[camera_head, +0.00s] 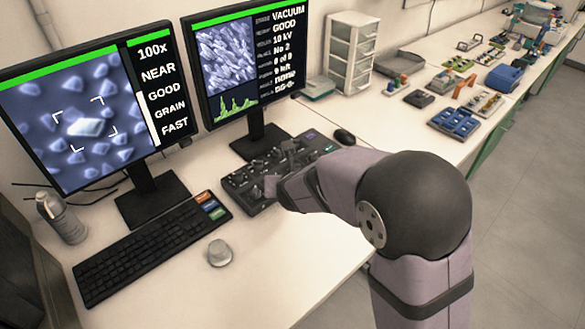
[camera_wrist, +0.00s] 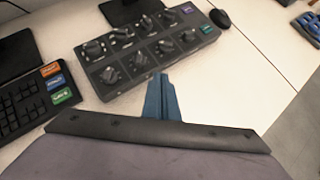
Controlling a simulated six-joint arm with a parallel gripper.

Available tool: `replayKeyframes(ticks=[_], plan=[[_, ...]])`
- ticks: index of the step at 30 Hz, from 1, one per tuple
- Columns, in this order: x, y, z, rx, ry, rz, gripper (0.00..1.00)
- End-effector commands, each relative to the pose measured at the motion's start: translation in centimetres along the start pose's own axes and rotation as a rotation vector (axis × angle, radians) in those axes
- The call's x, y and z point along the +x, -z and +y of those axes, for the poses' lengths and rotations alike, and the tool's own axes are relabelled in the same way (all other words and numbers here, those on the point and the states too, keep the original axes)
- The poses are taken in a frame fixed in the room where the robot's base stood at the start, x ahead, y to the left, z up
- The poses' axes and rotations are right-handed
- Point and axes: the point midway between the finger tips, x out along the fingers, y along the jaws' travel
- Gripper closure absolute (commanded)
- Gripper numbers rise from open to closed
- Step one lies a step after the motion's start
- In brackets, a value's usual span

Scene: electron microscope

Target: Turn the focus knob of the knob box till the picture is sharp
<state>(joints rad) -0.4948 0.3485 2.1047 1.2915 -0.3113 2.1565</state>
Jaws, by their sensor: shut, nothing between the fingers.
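The black knob box (camera_wrist: 150,50) lies on the white desk with two rows of knobs; it also shows in the head view (camera_head: 243,187), partly covered by my arm. I cannot tell which knob is the focus knob. My gripper (camera_wrist: 160,78) is shut and empty, its blue fingers pointing at the front edge of the box, close to the front-row knobs; I cannot tell whether it touches. The left monitor (camera_head: 75,115) shows light grains on blue with a bracketed grain in the middle, and the words 100x, NEAR, GOOD, GRAIN, FAST. The grain edges look fairly clear.
A right monitor (camera_head: 224,65) stands behind the box. A dark mouse (camera_head: 344,136) lies right of the box. The desk in front of the box is clear.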

Motion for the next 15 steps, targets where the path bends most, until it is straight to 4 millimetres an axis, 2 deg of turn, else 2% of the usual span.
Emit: replayKeyframes(ticks=[8,15], plan=[[2.0,0.1,0.0,-0.001,0.001,0.001,1.0],[5.8,0.1,-0.1,-0.002,0.002,0.001,1.0]])
